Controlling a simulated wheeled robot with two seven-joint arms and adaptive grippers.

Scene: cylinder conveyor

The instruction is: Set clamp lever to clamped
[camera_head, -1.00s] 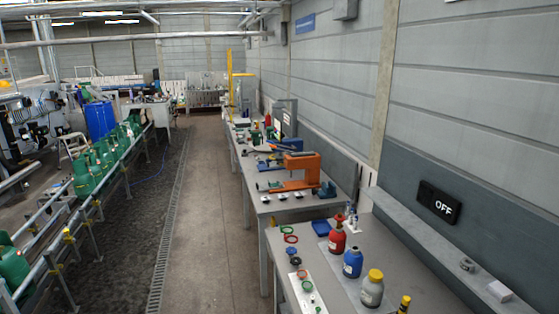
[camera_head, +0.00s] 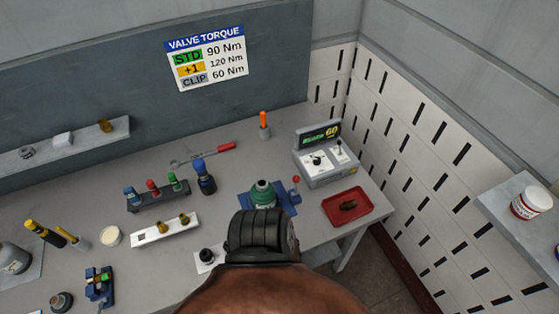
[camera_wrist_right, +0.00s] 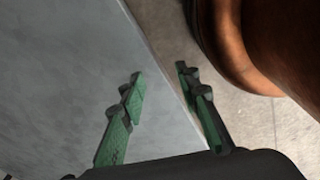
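A green cylinder valve (camera_head: 263,194) stands upright in a blue clamp base (camera_head: 288,200) on the bench. A small lever with a red knob (camera_head: 296,179) rises at the right side of the base, apparently the clamp lever; its exact setting is too small to tell. One of my arms, brown with a black joint, covers the bench in front of the base. My right gripper (camera_wrist_right: 160,76) shows in the right wrist view, with green-padded fingers apart and nothing between them. It is beside the edge of a grey surface, over the floor. My left gripper is not in view.
Right of the clamp are a red tray (camera_head: 330,207) with a dark item and a grey control box (camera_head: 327,165). A blue-black bottle (camera_head: 203,178), a rack (camera_head: 158,198) and a white block (camera_head: 165,231) stand left. A slotted wall (camera_head: 400,150) closes the right side.

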